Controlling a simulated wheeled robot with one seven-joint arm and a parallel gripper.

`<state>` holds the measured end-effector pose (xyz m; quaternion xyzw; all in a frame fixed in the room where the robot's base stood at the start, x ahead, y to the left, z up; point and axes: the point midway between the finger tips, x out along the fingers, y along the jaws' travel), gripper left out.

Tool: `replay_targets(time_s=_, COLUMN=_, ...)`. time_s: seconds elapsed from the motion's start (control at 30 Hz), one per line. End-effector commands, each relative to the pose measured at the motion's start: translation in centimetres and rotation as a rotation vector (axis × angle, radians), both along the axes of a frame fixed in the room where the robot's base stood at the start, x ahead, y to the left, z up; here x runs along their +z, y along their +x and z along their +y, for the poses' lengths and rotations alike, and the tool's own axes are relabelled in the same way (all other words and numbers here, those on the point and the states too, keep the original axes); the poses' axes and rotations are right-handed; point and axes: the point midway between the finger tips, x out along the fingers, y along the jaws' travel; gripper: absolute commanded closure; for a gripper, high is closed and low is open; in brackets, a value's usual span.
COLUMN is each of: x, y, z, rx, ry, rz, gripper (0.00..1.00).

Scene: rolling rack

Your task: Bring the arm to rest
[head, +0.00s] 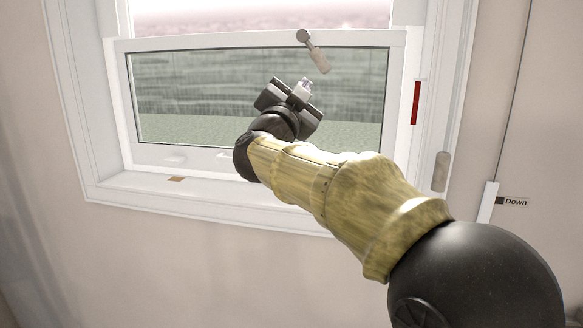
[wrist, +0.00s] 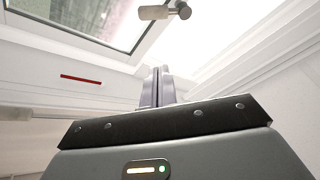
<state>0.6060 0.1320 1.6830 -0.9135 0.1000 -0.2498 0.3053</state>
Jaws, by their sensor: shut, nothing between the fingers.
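My arm reaches up and to the left in the head view, in front of a window. My gripper (head: 304,86) is at its end, shut and empty, in front of the lower pane. In the wrist view my gripper (wrist: 157,75) shows its two fingers together with nothing between them. In the head view the gripper is just below and left of a window handle (head: 318,60). I cannot tell whether it touches anything.
The white window frame (head: 413,60) surrounds the pane, with a red strip (head: 415,103) on its right side. A grey-brown cylinder (head: 441,171) hangs at the right jamb. The sill (head: 220,196) is mostly bare.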

Motion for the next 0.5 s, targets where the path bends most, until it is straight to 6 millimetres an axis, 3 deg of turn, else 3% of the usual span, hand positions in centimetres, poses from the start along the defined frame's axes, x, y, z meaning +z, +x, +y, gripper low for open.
replay_targets(time_s=0.17, x=-6.8, y=2.0, z=0.4, rx=0.146, ry=-0.189, rz=0.176, gripper=1.0)
replay_targets(time_s=0.27, x=-12.8, y=2.3, z=0.1, rx=0.244, ry=-0.295, rz=0.337, gripper=1.0)
replay_targets(time_s=0.37, x=-18.9, y=1.7, z=-0.7, rx=0.327, ry=-0.369, rz=0.507, gripper=1.0)
replay_targets(time_s=0.5, x=-27.0, y=-0.8, z=-2.5, rx=0.419, ry=-0.434, rz=0.747, gripper=1.0)
